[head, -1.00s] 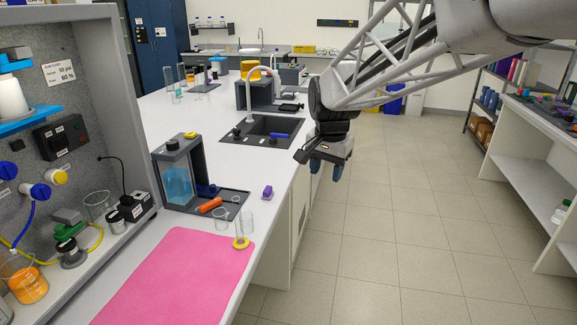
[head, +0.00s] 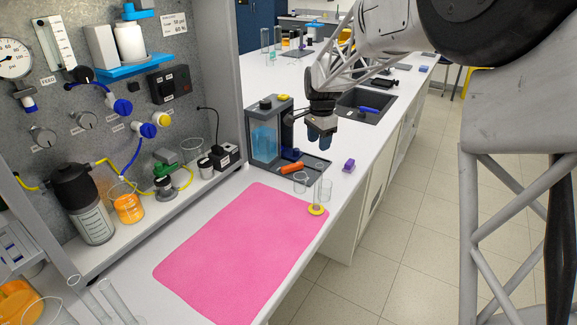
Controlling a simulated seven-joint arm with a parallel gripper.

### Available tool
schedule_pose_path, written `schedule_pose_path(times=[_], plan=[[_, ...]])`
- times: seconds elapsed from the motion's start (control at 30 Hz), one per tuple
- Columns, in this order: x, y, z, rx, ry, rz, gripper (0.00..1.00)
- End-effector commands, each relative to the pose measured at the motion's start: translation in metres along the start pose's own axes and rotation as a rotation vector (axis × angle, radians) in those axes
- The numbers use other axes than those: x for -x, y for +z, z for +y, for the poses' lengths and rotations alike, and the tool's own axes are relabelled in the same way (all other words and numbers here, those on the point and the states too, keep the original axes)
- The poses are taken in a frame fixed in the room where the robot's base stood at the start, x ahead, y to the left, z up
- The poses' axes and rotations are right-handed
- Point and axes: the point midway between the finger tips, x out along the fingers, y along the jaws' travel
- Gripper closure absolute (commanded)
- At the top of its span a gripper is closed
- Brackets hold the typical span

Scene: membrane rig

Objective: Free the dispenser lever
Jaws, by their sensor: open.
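The dispenser (head: 264,139) is a grey-framed unit with a tank of blue liquid, standing on the white bench behind the pink mat. A dark tray (head: 312,168) extends to its right. An orange piece (head: 291,168) lies on the tray in front of the dispenser. A small dark blue part (head: 290,153) shows at the dispenser's base. I cannot tell which part is the lever. My gripper (head: 319,140) is open, with blue fingertips pointing down. It appears above and right of the dispenser's tray, apart from it and empty.
A purple block (head: 348,166) sits near the bench edge. A sink (head: 366,103) lies behind.

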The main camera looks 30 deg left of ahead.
Motion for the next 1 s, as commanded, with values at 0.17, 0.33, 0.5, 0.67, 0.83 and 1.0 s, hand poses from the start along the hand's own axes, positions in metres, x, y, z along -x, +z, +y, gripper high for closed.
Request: schedule_pose_path(times=[0.17, 0.33, 0.5, 0.67, 0.83, 1.0], plan=[[-0.030, 0.026, -0.050, -0.026, 0.013, -0.007, 0.51], [-0.051, 0.046, -0.083, -0.049, 0.021, -0.011, 0.51], [-0.061, 0.056, -0.098, -0.062, 0.025, -0.012, 0.51], [-0.062, 0.058, -0.101, -0.064, 0.025, -0.012, 0.51], [-0.063, 0.058, -0.100, -0.064, 0.026, -0.012, 0.51], [-0.065, 0.058, -0.100, -0.064, 0.026, -0.012, 0.51]])
